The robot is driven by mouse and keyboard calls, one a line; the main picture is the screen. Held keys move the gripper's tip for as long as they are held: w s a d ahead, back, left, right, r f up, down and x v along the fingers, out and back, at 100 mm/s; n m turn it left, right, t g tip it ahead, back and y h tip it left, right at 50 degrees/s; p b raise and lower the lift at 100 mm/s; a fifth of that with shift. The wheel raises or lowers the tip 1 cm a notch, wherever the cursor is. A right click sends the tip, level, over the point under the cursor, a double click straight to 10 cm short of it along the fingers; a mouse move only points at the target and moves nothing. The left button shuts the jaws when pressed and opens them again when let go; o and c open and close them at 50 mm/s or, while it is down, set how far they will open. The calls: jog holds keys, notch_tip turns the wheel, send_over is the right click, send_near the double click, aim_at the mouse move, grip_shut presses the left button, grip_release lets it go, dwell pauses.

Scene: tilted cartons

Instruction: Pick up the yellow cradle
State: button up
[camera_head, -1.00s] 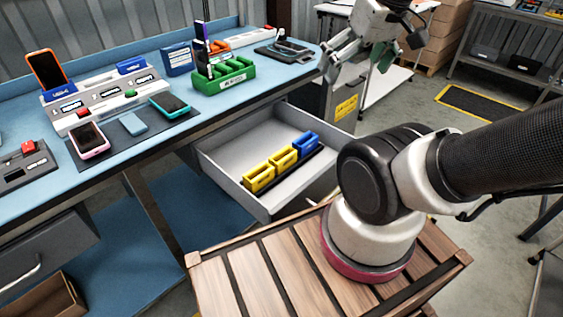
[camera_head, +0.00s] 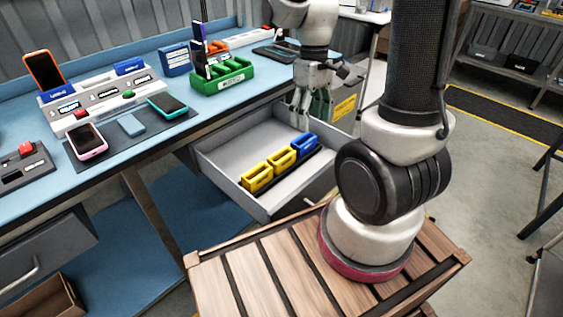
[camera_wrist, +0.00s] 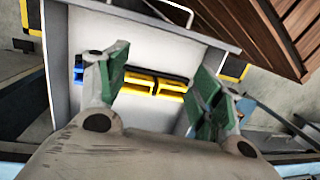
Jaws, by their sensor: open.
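Two yellow cradles lie in a row in the open drawer (camera_head: 222,150): a front one (camera_head: 258,178) and a middle one (camera_head: 282,159). A blue cradle (camera_head: 305,145) sits behind them at the row's far end. In the wrist view the yellow cradles show side by side, one (camera_wrist: 139,80) nearer the left finger and one (camera_wrist: 172,86) nearer the right finger. My gripper (camera_head: 312,112) points down above the back right part of the drawer, with its green-padded fingers apart and nothing between them. The wrist view shows the open fingers (camera_wrist: 160,85) on either side of the row, seemingly above it.
The blue workbench (camera_head: 215,108) stands over the drawer's left side. It holds a green rack (camera_head: 224,76), an orange phone (camera_head: 42,68), a pink phone (camera_head: 87,140) and a teal phone (camera_head: 168,105). The drawer's left part is empty.

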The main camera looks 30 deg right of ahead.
jog(key=w+a+f+n, duration=0.1)
jog(key=w+f+n, duration=0.25)
jog(key=f, duration=0.25)
jog(key=w+a+f+n, duration=0.1)
jog(key=w+f+n, duration=0.1)
jog(key=f+n, duration=0.35)
jog(key=n+t, duration=0.1)
jog(key=n, duration=0.8)
send_over(281, 155)
jog(key=d, duration=0.1)
notch_tip(281, 155, down, 2)
jog(key=shift+y, duration=0.3)
jog(key=f, duration=0.2)
jog(key=a+f, duration=0.1)
jog(key=f, duration=0.1)
jog(key=s+f, duration=0.1)
jog(key=f, duration=0.2)
jog(key=shift+a, duration=0.2)
jog(key=c, duration=1.1)
